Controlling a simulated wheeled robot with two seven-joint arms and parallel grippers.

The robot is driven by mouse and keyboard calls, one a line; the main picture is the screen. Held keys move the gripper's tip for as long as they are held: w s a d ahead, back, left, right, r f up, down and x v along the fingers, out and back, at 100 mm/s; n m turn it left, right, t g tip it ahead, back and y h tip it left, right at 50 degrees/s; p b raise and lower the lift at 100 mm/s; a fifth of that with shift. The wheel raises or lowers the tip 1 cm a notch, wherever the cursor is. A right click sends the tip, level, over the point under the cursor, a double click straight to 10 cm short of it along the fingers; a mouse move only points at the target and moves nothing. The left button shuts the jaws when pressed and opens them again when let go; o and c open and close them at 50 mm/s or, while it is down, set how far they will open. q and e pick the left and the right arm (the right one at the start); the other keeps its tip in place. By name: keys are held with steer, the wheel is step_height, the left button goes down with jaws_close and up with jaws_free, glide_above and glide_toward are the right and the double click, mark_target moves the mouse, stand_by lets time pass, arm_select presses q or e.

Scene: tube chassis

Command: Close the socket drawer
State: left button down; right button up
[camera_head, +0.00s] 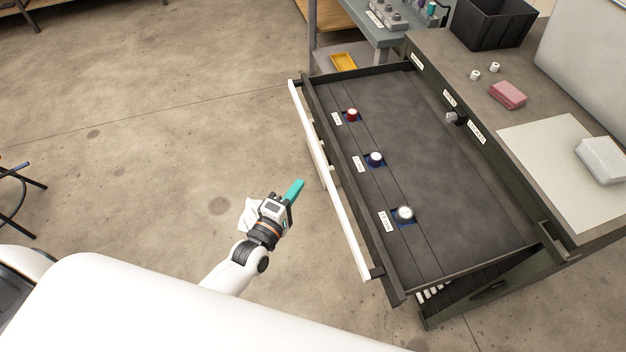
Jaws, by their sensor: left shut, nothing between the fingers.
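The socket drawer (455,190) is pulled well out from the dark workbench on the right. Its white handle bar (328,180) runs along the front edge, facing left. My left gripper (294,190) is shut and empty, with teal fingers. It is to the left of the handle bar, apart from it in the picture. My right gripper is not in view.
The workbench top (460,62) carries a black bin (491,22), a pink block (508,95), two small white pieces and a pale mat (560,165) with a white box (602,160). A yellow tray (343,61) lies behind the drawer.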

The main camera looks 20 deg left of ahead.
arm_select(q)
steer(key=w+d, duration=0.1)
steer(key=w+d+p, duration=0.1)
steer(key=d, duration=0.1)
steer(key=shift+w+d, duration=0.3)
steer(key=shift+w, duration=0.1)
